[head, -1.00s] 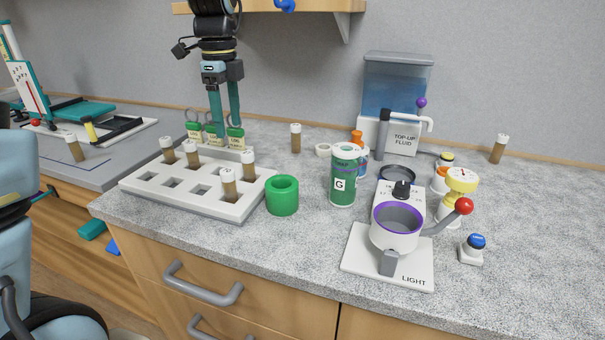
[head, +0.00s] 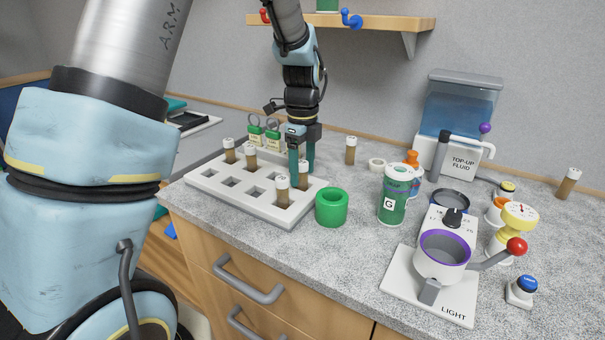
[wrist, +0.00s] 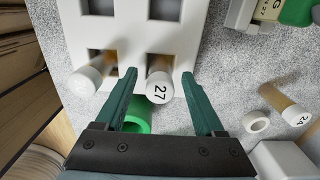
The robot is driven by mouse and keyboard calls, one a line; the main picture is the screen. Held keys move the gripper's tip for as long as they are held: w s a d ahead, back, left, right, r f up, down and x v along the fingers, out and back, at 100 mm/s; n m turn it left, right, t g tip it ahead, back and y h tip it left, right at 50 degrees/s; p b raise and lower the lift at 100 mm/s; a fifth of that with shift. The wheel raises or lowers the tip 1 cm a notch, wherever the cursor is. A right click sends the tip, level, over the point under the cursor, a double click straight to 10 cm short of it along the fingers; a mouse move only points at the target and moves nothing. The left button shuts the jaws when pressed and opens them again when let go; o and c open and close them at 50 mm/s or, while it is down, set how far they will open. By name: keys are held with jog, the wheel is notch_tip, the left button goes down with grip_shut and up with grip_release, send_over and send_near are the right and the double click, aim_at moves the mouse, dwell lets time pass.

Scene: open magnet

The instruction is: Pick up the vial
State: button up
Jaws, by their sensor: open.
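Several brown vials with white caps stand in a white rack (head: 203,181). One vial (head: 303,172) is in the rack's right part; in the wrist view its cap reads 27 (wrist: 160,88). My gripper (head: 301,170) is open above the rack. In the wrist view its teal fingers (wrist: 158,76) lie on either side of vial 27, with gaps showing and nothing held. Another vial (head: 282,190) stands at the near right corner of the rack, and it also shows left of the fingers in the wrist view (wrist: 92,76).
A green ring (head: 331,207) sits right of the rack, beside a green canister (head: 393,196). A loose vial (head: 351,151) stands behind. Green-tagged items (head: 272,138) lie behind the rack. A white apparatus with a purple-rimmed cup (head: 444,248) stands at the right front.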

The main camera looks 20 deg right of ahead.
jog(key=shift+f, duration=0.3)
jog(key=shift+c, duration=0.4)
grip_shut()
